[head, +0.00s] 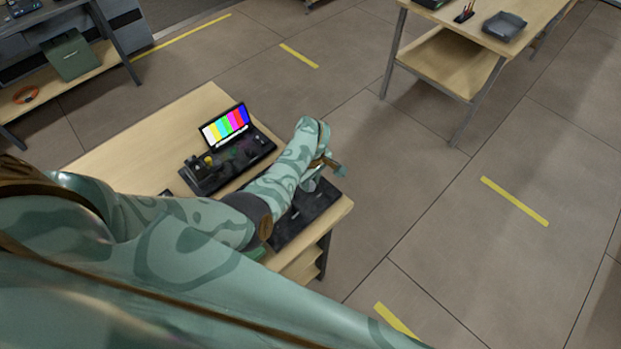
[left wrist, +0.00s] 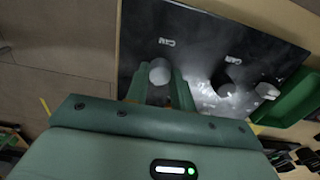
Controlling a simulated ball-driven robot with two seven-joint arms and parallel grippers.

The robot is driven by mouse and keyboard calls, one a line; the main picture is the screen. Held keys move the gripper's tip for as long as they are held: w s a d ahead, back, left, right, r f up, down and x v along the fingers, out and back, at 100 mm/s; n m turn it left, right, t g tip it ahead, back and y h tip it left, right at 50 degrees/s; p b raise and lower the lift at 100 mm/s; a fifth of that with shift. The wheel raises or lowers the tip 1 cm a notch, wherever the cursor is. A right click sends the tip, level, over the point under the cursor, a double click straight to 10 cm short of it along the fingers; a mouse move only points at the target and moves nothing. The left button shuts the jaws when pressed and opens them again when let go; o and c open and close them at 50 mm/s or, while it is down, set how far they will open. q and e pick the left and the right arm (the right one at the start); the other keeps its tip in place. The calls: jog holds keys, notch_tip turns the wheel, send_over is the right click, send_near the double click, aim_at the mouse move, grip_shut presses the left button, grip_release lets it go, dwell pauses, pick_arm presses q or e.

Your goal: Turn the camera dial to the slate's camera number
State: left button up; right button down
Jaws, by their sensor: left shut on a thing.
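A dark control panel (head: 292,222) lies on the wooden desk, partly covered by my left arm. In the left wrist view, the panel (left wrist: 140,40) carries a round pale grey dial (left wrist: 160,72) with a white label beside it that seems to read CAM. My left gripper (left wrist: 158,82) is shut on this dial, one finger on each side. In the head view, my left gripper (head: 318,180) is over the panel's far right end. A second dark knob (left wrist: 222,82) with a similar label and a pale knob (left wrist: 267,90) stand to the right. No slate or camera number is readable. My right gripper is not in view.
A colour-bar monitor (head: 225,126) and a dark console (head: 203,174) stand on the desk (head: 140,135). A green bin (left wrist: 285,112) is beside the panel. Another table (head: 455,62) with a grey tray (head: 505,26) stands at the upper right. Open floor lies between.

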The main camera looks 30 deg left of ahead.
aim_at(311, 184)
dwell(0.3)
pick_arm(q)
jog(key=o, duration=1)
jog(key=shift+d, duration=0.1)
notch_tip(311, 184, up, 16)
jog(key=p, duration=0.6)
jog(key=shift+r, duration=0.2)
